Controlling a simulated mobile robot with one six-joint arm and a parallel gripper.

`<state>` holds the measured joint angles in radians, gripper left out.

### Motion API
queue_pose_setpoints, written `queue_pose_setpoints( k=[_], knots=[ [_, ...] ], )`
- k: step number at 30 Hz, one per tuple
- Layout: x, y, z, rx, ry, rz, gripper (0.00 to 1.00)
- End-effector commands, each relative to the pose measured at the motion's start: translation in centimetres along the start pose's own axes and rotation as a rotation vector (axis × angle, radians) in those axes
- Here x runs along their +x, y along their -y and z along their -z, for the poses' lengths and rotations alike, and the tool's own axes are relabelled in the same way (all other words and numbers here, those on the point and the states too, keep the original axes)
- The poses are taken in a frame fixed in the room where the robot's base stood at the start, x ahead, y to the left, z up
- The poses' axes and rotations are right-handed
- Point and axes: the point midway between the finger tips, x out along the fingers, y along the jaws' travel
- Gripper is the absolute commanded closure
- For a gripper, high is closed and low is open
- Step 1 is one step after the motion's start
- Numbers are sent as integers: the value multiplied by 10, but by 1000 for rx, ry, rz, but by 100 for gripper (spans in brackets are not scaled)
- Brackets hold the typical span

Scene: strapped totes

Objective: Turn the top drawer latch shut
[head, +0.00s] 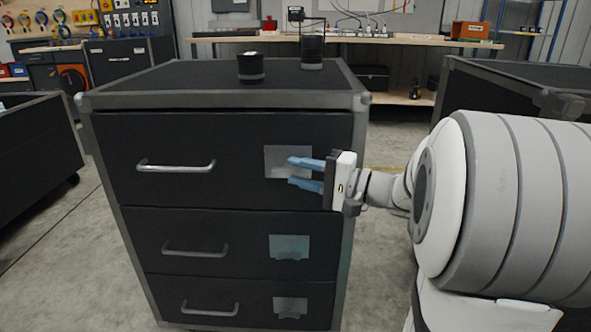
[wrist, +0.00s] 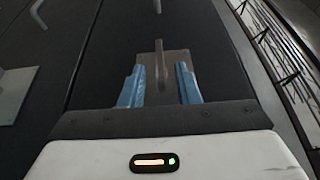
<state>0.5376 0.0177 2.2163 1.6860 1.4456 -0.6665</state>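The top drawer (head: 225,145) of the black cabinet is closed flush in its frame. Its latch plate (head: 274,152) is a grey square at the drawer's right side. In the wrist view the latch lever (wrist: 158,60) is a narrow grey bar standing over the plate (wrist: 178,58). My gripper (head: 291,171) is at the latch from the right, its two blue fingers apart. In the wrist view the gripper (wrist: 160,75) has one finger on each side of the lever's line, with gaps visible. Whether the fingertips reach around the lever is unclear.
The middle drawer (head: 210,232) and bottom drawer (head: 205,290) are closed, with similar latch plates. Other black cabinets stand left (head: 30,150) and right (head: 520,78).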

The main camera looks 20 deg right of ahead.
Motion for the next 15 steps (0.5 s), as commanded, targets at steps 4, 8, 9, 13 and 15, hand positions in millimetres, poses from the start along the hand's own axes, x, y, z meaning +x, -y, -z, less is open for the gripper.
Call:
queue_pose_setpoints(
  k=[4, 8, 9, 13, 15],
  knots=[
    [-26, 3, 1, 3, -6, 1, 71],
    [-45, 2, 1, 3, -5, 1, 71],
    [-50, 2, 1, 3, -3, 1, 71],
    [-61, 2, 0, 2, -2, 1, 71],
    [-64, 1, 0, 1, 0, 1, 71]
  ],
)
